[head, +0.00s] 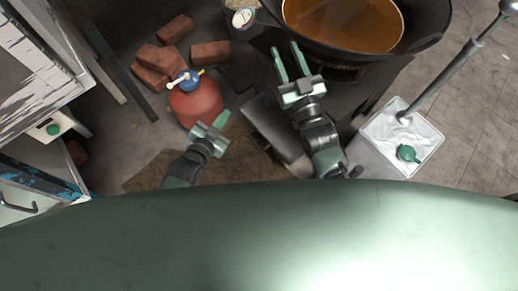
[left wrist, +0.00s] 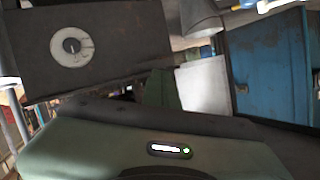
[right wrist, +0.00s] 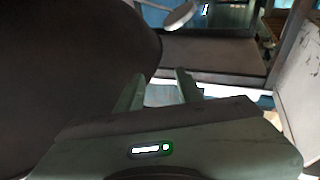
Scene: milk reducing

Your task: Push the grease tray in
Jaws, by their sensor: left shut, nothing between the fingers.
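A grey metal tray (head: 272,128), which looks like the grease tray, sticks out below the big dark pan and its stand in the head view. My left gripper (head: 223,119) is shut and empty, just left of the tray, with a gap visible between them from above. In the left wrist view its closed fingers (left wrist: 161,85) point at a dark panel. My right gripper (head: 290,62) is open and empty beside the pan's left rim; its arm crosses over the tray's right side and hides part of it. Its spread fingers (right wrist: 158,88) also show in the right wrist view.
The pan of amber liquid (head: 345,22) stands at the back. A red gas bottle (head: 195,102) stands left of my left gripper, with bricks (head: 160,62) behind it. A white-topped bin (head: 400,135) is at right. A brown cloth (head: 235,160) lies on the floor.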

